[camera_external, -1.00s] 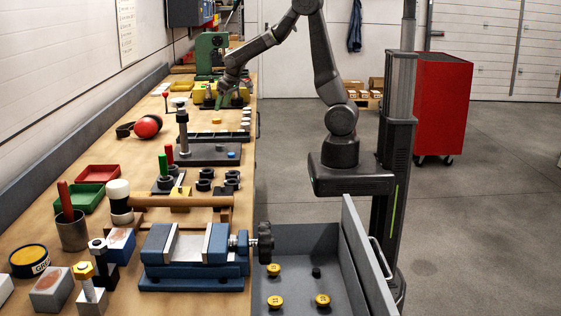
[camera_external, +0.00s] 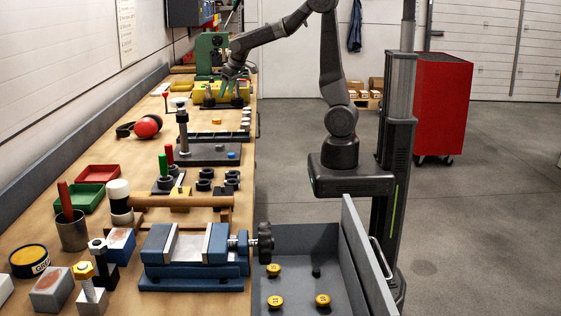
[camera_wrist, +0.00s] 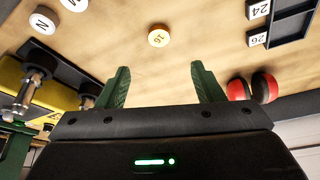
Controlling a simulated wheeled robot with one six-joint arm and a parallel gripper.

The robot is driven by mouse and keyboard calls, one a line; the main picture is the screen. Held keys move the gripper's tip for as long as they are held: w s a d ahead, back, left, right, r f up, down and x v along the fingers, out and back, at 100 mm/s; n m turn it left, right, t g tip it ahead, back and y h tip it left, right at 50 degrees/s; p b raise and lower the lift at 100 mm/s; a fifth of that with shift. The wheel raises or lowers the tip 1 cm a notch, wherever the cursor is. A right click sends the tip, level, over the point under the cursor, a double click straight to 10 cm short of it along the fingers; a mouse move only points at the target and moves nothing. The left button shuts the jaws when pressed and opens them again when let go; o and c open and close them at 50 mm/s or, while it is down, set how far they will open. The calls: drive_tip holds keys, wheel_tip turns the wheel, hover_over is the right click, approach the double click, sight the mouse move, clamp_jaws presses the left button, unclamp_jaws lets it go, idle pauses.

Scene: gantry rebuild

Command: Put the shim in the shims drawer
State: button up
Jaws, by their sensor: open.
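My gripper (camera_external: 228,84) is over the far part of the bench, near a yellow fixture. In the wrist view its two green fingers (camera_wrist: 161,72) are apart with nothing between them. A small yellow disc marked with a number (camera_wrist: 158,36) lies on the bench ahead of the fingers; it also appears to show in the external view (camera_external: 216,121). I cannot tell which thing is the shim. An open grey drawer (camera_external: 362,250) stands out from the near bench side, holding several yellow round pieces and a dark one. I see no readable drawer label.
A blue vise (camera_external: 195,278) stands beside the open drawer. A dark plate with a post (camera_external: 205,154), a yellow fixture (camera_wrist: 25,90) and red ear muffs (camera_wrist: 252,88) crowd the bench. A dark tray with number tags (camera_wrist: 291,24) lies at the wrist view's upper right.

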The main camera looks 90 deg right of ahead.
hover_over(217, 119)
drive_tip(key=s+a, duration=0.2)
drive_tip(key=f, duration=0.7)
drive_tip(key=shift+s+d+b, duration=0.1)
drive_tip(key=shift+d+b, duration=0.1)
drive_tip(key=shift+b, duration=0.1)
drive_tip(key=shift+d+p+x, duration=0.15)
drive_tip(key=shift+p+x, duration=0.05)
drive_tip(key=shift+x, duration=1.1)
drive_tip(key=shift+d+p+x, duration=0.15)
drive_tip(key=shift+x, duration=1.15)
drive_tip(key=shift+s, duration=0.1)
